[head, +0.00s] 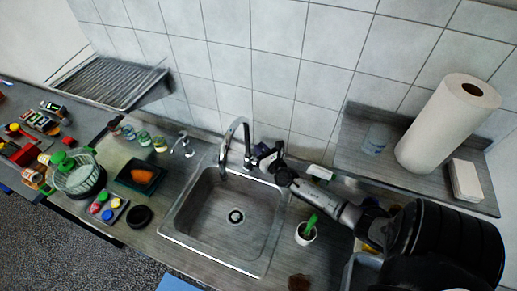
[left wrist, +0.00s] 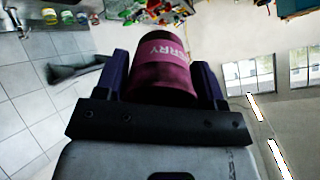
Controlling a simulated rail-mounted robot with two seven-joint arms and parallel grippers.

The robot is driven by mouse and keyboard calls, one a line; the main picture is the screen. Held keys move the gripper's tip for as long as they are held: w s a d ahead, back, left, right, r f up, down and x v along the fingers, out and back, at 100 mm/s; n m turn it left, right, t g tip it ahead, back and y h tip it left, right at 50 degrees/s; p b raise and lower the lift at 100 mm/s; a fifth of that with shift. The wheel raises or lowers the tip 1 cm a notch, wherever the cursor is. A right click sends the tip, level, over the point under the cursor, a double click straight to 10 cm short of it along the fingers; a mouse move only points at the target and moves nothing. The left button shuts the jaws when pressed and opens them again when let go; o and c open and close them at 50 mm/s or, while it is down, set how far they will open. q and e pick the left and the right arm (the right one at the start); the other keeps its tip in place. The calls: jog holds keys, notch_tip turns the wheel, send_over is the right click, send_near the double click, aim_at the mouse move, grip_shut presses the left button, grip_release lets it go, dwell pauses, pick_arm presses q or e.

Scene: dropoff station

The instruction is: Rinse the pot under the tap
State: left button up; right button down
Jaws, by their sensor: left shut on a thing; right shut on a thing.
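The pot (left wrist: 165,65) is a maroon cylinder with "ERRY" lettering, seen in the left wrist view. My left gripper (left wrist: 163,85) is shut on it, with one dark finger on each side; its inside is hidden. The pot and left gripper do not show in the head view. The silver tap (head: 235,138) curves over the back of the steel sink (head: 180,228), whose basin looks empty around the drain. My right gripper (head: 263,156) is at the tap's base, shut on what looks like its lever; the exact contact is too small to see. I see no clear water stream.
A white cup with a green brush (head: 307,232) stands right of the sink. A paper towel roll (head: 448,122) stands on the right shelf. A dark tray with an orange item (head: 142,176), small jars and a basket (head: 75,178) crowd the left counter.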

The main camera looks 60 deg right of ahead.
pick_arm(q)
jog(key=shift+f+b, duration=0.6)
jog(key=shift+f, duration=0.05)
pick_arm(e)
jog(key=shift+a+f, duration=0.2)
pick_arm(q)
jog(key=shift+f+b, duration=0.4)
jog(key=shift+b, duration=0.05)
pick_arm(e)
jog(key=shift+s+a+n+t, duration=0.1)
jog(key=shift+a+n+t, duration=0.2)
jog(key=shift+n, duration=0.2)
pick_arm(q)
jog(key=shift+f, duration=0.15)
pick_arm(e)
jog(key=shift+r, duration=0.1)
jog(key=shift+a+r, duration=0.1)
jog(key=shift+r, duration=0.05)
jog(key=c, duration=1.2)
grip_release()
jog(key=shift+o, duration=0.2)
pick_arm(q)
jog(key=shift+f+b, duration=0.7)
jog(key=shift+b, duration=0.15)
jog(key=shift+f, duration=0.1)
pick_arm(e)
jog(key=v, duration=1.2)
